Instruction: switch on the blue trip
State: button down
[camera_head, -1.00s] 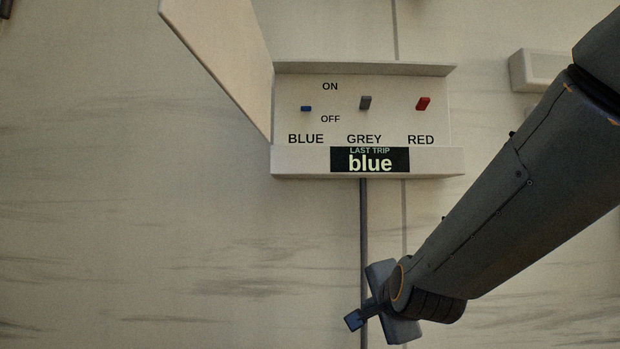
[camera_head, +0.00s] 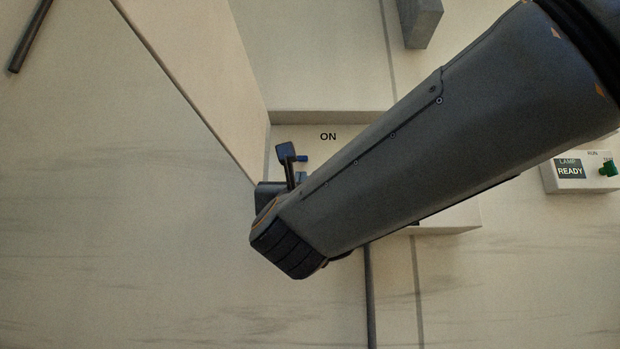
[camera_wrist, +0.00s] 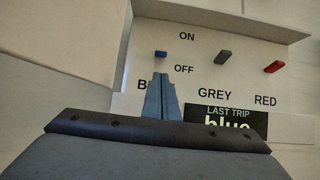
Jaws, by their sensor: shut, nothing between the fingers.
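In the head view a bit of the blue switch (camera_head: 302,158) shows beside my gripper (camera_head: 286,152). My gripper is shut and empty. In the wrist view its fingertips (camera_wrist: 162,76) are just below the blue switch; I cannot tell whether they touch. My arm hides the grey and red switches in the head view.
The panel's open door (camera_head: 190,75) stands at the left, close to my wrist. A display (camera_wrist: 226,117) reads "LAST TRIP blue". A box (camera_head: 582,171) at the right shows "LAMP READY" and has a green knob (camera_head: 608,169).

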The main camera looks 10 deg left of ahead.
aim_at(302, 159)
jog(key=p+x, duration=0.5)
jog(key=x, duration=0.5)
jog(key=shift+d, duration=0.1)
jog(key=shift+s, duration=0.15)
